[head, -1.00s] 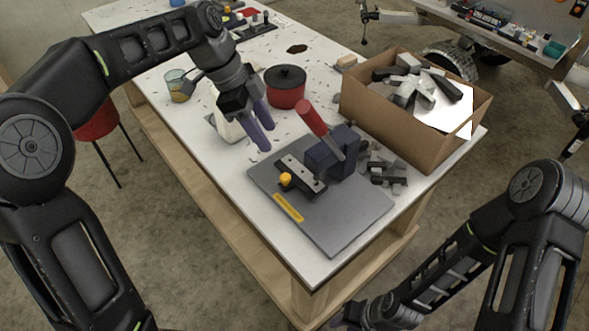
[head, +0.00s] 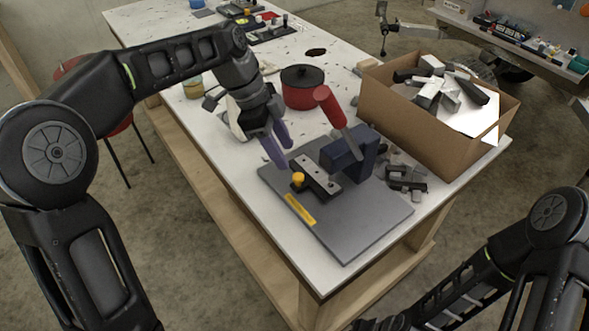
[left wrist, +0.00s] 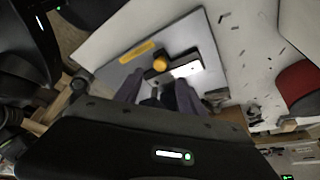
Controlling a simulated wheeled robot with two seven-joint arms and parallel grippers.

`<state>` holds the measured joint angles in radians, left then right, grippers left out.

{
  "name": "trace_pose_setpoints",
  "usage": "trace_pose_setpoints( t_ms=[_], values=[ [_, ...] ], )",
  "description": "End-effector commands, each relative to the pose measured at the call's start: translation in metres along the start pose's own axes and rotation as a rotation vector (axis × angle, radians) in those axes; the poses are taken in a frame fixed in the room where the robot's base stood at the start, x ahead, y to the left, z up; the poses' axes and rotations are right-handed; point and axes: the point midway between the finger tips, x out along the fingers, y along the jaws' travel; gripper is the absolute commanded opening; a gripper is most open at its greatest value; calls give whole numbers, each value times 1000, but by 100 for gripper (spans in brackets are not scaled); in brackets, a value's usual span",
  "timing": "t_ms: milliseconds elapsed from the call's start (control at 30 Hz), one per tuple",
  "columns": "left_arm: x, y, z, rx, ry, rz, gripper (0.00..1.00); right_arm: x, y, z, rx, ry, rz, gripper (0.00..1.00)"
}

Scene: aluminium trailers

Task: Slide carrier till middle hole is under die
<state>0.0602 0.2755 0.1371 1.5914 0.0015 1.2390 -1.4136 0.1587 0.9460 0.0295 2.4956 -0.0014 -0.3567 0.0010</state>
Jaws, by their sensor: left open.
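The carrier (head: 319,172) is a light metal bar with dark holes and a yellow knob (head: 298,179) at its near left end. It sits on the grey base plate (head: 352,228) beside the dark blue press (head: 350,153) with its red handle (head: 330,105). The die itself cannot be made out, and which hole is under it cannot be told. My left gripper (head: 277,154) is open and empty, just behind and left of the knob, apart from it. In the left wrist view the knob (left wrist: 160,63) shows beyond the fingers. My right gripper is out of view.
A cardboard box (head: 425,118) of metal offcuts stands right of the press, with loose dark pieces (head: 406,179) between. A red pot (head: 303,90) stands behind. A yellow label (head: 300,209) lies on the plate's front left. The table's front edge is close.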

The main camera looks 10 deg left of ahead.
Motion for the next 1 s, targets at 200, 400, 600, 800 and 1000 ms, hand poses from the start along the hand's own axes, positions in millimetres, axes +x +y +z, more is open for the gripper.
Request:
trace_pose_setpoints(
  t_ms=[200, 400, 600, 800, 1000],
  values=[
    [30, 1, 0, 0, 0, 3, 47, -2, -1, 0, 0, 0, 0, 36],
    [59, 1, 0, 0, 0, 3, 47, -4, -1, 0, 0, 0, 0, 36],
    [70, 0, 0, 0, 0, 0, 47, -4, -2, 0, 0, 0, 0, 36],
    [70, 0, 0, 0, 0, 0, 47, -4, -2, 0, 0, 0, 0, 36],
    [70, 0, 0, 0, 0, 0, 31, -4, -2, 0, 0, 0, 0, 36]
  ],
)
